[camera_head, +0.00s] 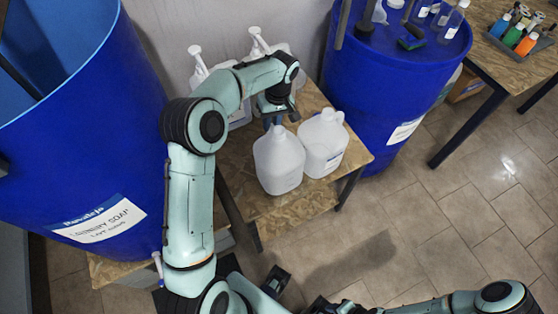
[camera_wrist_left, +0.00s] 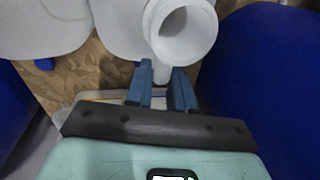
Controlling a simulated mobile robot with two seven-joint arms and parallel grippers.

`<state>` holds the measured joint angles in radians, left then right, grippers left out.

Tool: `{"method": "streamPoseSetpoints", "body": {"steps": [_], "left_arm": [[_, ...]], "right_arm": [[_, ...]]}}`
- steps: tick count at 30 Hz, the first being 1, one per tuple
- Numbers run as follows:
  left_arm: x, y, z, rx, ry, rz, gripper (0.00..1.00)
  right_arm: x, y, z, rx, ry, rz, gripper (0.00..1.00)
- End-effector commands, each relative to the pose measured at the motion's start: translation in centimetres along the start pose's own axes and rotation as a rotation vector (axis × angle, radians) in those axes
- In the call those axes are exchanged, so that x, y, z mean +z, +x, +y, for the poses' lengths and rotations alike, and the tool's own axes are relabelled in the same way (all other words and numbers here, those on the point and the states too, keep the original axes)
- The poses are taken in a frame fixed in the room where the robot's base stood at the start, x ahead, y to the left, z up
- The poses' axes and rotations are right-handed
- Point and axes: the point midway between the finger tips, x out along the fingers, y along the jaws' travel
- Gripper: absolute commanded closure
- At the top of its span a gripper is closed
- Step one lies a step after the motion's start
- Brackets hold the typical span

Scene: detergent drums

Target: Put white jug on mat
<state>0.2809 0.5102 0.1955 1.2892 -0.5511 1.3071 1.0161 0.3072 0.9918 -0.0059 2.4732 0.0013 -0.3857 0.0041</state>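A white, cloudy jug (camera_head: 278,163) stands upright on the wooden table. A second similar white jug (camera_head: 323,145) stands just right of it. My left gripper (camera_head: 272,119) is at the top rear of the first jug. In the left wrist view, the two blue fingers (camera_wrist_left: 162,88) lie on either side of a narrow white part below a round open jug mouth (camera_wrist_left: 186,32). I cannot tell whether they press on it. The right arm (camera_head: 500,297) enters at lower right; its fingertips are not clear. I cannot make out a mat with certainty.
Pump-topped white containers (camera_head: 198,66) stand behind my left arm on the wooden table (camera_head: 290,215). Large blue drums stand left (camera_head: 95,140) and right (camera_head: 375,90). Bottles stand on the right drum. Tiled floor (camera_head: 440,220) is open at right.

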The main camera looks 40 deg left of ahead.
Motion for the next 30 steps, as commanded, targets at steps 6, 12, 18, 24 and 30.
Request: {"method": "streamPoseSetpoints", "body": {"steps": [6, 12, 18, 24, 30], "left_arm": [[0.0, 0.0, 0.0, 0.000, 0.000, 0.000, 1.00], [0.0, -0.1, 0.0, -0.001, 0.000, 0.001, 1.00], [-0.1, -1.6, -0.2, 0.001, 0.000, 0.002, 1.00], [-0.1, -5.0, -0.8, 0.003, -0.001, 0.004, 1.00], [-0.1, -9.3, -1.5, 0.004, -0.001, 0.004, 1.00]], "right_arm": [[0.0, 0.0, 0.0, 0.000, 0.000, 0.000, 0.57], [0.0, 0.0, 0.0, 0.000, 0.000, 0.000, 0.57], [0.0, -0.2, -0.1, 0.000, 0.000, 0.001, 0.57], [-0.1, -0.7, -0.3, -0.001, -0.001, 0.003, 0.57], [-0.3, -1.5, -0.6, -0.002, -0.002, 0.006, 0.57]]}}
